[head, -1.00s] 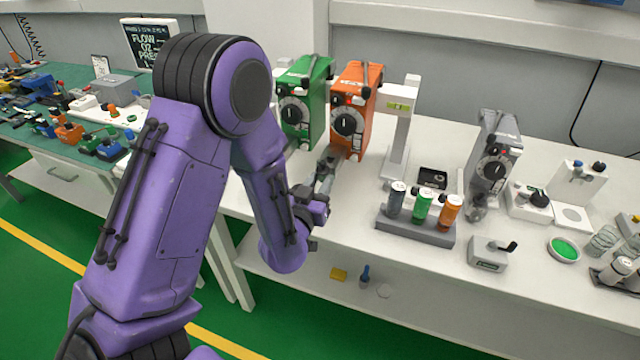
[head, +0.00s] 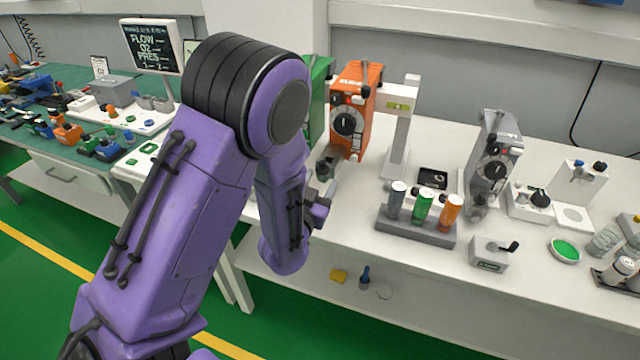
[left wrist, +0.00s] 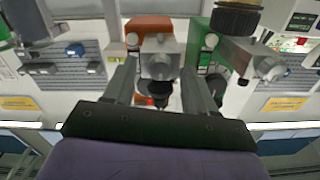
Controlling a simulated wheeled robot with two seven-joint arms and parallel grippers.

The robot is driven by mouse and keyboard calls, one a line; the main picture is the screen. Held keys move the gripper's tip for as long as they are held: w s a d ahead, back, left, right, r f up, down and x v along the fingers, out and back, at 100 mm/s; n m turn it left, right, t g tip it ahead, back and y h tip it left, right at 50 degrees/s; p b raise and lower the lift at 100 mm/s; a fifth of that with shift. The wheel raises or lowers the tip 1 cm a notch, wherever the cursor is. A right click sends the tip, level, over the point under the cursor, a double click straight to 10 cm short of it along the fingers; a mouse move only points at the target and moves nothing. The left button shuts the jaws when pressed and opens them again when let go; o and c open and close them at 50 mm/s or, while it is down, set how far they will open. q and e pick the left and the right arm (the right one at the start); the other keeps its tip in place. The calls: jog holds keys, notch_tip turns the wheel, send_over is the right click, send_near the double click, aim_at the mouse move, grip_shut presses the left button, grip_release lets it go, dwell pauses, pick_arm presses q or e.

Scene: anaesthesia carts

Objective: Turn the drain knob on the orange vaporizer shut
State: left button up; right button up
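The orange vaporizer (head: 356,122) stands upright on the white bench with a black dial on its front. Its grey drain fitting with a dark knob (head: 325,168) juts out at the lower front. In the left wrist view a grey fitting with a round end (left wrist: 160,62) lies between and beyond the fingers, with orange (left wrist: 150,25) above left. My left gripper (left wrist: 158,78) is open, its two fingers apart on either side of that fitting; no contact shows. My right gripper is not in view.
The green vaporizer (head: 318,95) is close left of the orange one, mostly hidden by my arm. A grey stand (head: 402,130) is close to its right. A rack of bottles (head: 418,230) and a grey vaporizer (head: 492,165) stand further right. The bench front edge is below my gripper.

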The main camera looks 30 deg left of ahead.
pick_arm(q)
jog(key=shift+b+v, duration=0.55)
jog(key=shift+v, duration=0.6)
jog(key=p+v, duration=0.8)
